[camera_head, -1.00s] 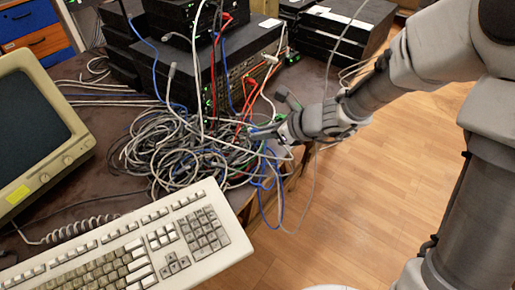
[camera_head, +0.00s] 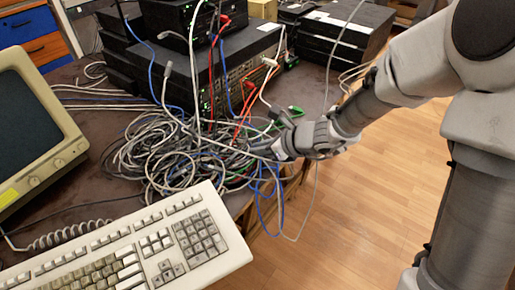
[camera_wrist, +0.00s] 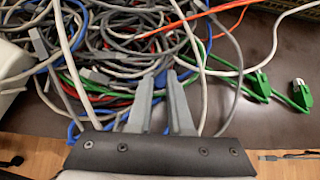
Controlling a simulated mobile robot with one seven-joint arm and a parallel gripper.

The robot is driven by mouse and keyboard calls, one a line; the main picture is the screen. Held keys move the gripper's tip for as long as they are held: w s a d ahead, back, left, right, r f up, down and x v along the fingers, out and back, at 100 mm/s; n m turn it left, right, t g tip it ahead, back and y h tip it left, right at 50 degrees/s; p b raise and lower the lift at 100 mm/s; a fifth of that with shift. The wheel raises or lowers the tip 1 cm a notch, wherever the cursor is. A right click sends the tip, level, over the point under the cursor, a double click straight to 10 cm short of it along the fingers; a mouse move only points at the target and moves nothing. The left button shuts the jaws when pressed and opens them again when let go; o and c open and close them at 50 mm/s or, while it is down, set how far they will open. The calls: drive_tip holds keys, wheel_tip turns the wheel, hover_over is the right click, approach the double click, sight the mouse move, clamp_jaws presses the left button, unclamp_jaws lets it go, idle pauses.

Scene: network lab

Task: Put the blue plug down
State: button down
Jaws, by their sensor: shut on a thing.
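My gripper (camera_head: 264,147) is low over the right side of the cable tangle (camera_head: 160,150), near the table's edge. In the wrist view my gripper (camera_wrist: 162,84) points into the tangle with its two grey fingers close together. A small bit of the blue plug (camera_wrist: 161,78) shows between the fingertips, and the gripper is shut on it. Most of the plug is hidden by the fingers. In the head view I cannot make the plug out. Whether it touches the cables below is unclear.
Green plugs (camera_wrist: 259,84) lie on bare tabletop (camera_wrist: 285,50) to the right. A keyboard (camera_head: 130,250) and an old monitor (camera_head: 35,125) stand at the left. Stacked network boxes (camera_head: 235,65) with cables stand behind. Blue cable loops (camera_head: 268,205) hang over the table's edge.

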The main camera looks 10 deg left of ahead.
drive_tip(key=shift+f, duration=0.3)
drive_tip(key=shift+s+d+f, duration=0.1)
drive_tip(key=shift+f, duration=0.05)
drive_tip(key=c, duration=0.8)
unclamp_jaws()
drive_tip(key=shift+s+f+b, duration=0.1)
drive_tip(key=shift+f+b, duration=0.1)
drive_tip(key=shift+b, duration=0.1)
drive_tip(key=shift+c, duration=0.2)
drive_tip(key=shift+r+p, duration=0.55)
drive_tip(key=shift+p, duration=0.15)
drive_tip(key=p+v, duration=0.5)
drive_tip(key=v, duration=0.7)
drive_tip(key=shift+w+r, duration=0.3)
